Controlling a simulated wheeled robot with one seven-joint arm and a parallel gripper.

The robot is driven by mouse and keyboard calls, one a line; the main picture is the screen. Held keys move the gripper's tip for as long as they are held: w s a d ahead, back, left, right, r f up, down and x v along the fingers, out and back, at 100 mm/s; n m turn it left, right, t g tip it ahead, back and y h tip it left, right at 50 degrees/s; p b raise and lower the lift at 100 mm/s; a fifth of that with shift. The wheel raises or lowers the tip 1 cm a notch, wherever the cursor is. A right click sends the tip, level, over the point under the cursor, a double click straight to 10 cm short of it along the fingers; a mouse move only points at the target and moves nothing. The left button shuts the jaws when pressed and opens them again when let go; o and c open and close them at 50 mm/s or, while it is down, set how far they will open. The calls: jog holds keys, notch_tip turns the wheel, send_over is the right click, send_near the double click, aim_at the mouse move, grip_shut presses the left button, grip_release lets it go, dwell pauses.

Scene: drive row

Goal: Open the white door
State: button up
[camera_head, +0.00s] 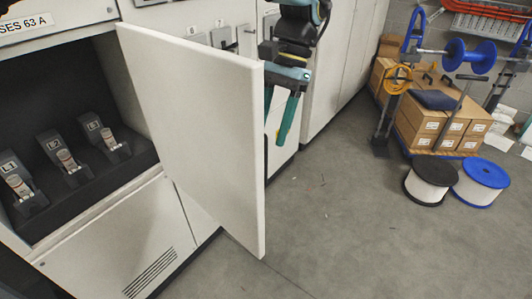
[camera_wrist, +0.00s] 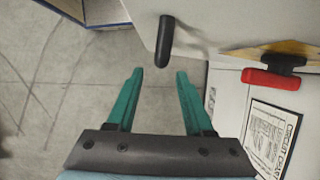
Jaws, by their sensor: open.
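The white door (camera_head: 195,130) stands swung well out from its cabinet, and its inner face shows in the head view. My gripper (camera_head: 276,125) is beyond the door's free edge, partly hidden by it, with its teal fingers pointing down. In the wrist view, my gripper (camera_wrist: 160,72) is open with nothing between its fingers. A black handle (camera_wrist: 166,42) sticks out from a pale panel (camera_wrist: 215,18), which looks like the door's outer face. The handle is just ahead of the fingertips and appears apart from them. The head view hides this handle behind the door.
The open compartment (camera_head: 60,90) holds several black switch units. A red handle (camera_wrist: 270,79) and a printed card (camera_wrist: 272,140) are at right. Cartons (camera_head: 425,125) and cable reels (camera_head: 430,182) stand at the far right. The floor (camera_head: 370,235) in front is clear.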

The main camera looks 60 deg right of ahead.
jog(key=v, duration=0.3)
jog(key=shift+d+r, duration=0.1)
jog(key=shift+r, duration=0.15)
dwell(0.4)
